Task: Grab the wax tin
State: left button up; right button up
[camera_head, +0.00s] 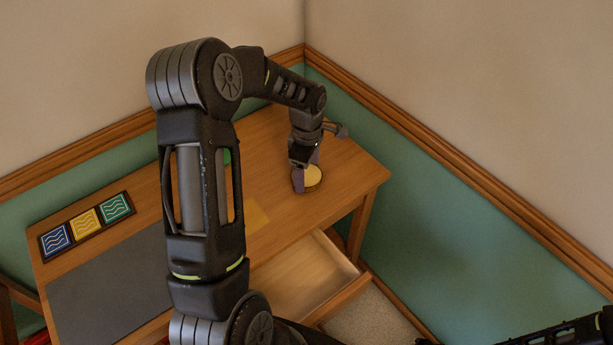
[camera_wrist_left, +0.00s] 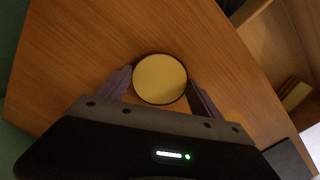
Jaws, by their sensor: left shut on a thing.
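The wax tin (camera_head: 313,176) is a small round tin with a yellow top, at the right end of the wooden desk. It also shows in the left wrist view (camera_wrist_left: 160,79) as a yellow disc with a dark rim. My left gripper (camera_head: 305,178) reaches down to it from above, with its purple fingers on either side of the tin. In the left wrist view, the fingers (camera_wrist_left: 158,88) flank the tin and are shut on it. The tin appears to be at the desk surface; I cannot tell whether it is lifted. Part of its side is hidden by the fingers.
The desk (camera_head: 283,225) has an open drawer (camera_head: 305,277) at its front. A panel with blue, yellow and green wave tiles (camera_head: 87,223) and a dark grey mat (camera_head: 110,290) lie at the left. A green thing is mostly hidden behind my arm. Walls close off the back and right.

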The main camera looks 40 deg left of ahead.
aim_at(307, 175)
pick_arm(q)
jog(key=c, duration=0.7)
jog(key=shift+c, duration=0.2)
notch_tip(307, 175, up, 10)
jog(key=b, duration=0.1)
dwell(0.6)
